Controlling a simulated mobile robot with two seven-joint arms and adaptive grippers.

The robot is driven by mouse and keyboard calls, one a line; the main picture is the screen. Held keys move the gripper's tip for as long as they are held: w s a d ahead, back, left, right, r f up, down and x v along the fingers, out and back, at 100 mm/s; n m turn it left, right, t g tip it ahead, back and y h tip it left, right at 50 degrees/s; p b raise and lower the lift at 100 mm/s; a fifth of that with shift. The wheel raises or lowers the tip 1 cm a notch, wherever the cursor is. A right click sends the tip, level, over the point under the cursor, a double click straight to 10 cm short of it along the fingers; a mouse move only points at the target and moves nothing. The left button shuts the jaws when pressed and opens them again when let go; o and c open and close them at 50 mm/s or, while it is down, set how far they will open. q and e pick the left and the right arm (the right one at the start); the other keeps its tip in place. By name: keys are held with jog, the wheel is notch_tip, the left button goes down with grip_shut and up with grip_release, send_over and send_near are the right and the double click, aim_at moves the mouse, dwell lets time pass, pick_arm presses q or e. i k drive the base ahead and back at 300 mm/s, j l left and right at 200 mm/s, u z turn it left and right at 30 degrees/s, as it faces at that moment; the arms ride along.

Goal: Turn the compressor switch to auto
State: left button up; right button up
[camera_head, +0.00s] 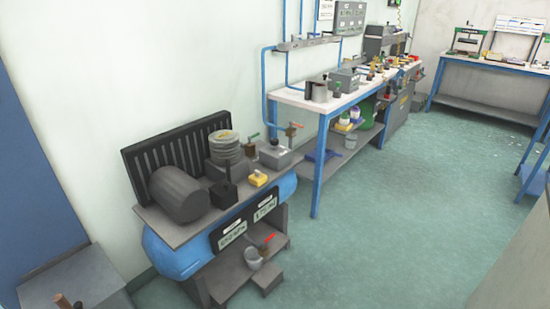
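The compressor stands against the left wall. It has a blue tank (172,256), a dark grey motor cylinder (178,194) and a ribbed pump head (224,148) on top. A small black box with an upright stem (223,190) sits beside the motor. A grey box with a dark knob on top (275,152) sits at the right end, with a small yellow part (258,179) in front of it. I cannot tell which of these is the switch, or its setting. Neither of my grippers is in view.
A blue-legged workbench (318,105) with tools and containers runs along the wall beyond the compressor. Another bench (492,64) stands at the far right. A grey cabinet (75,281) is at the lower left. The green floor (390,210) in the middle is clear.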

aim_at(274, 142)
jog(key=i+z, duration=0.25)
jog(key=i, duration=0.8)
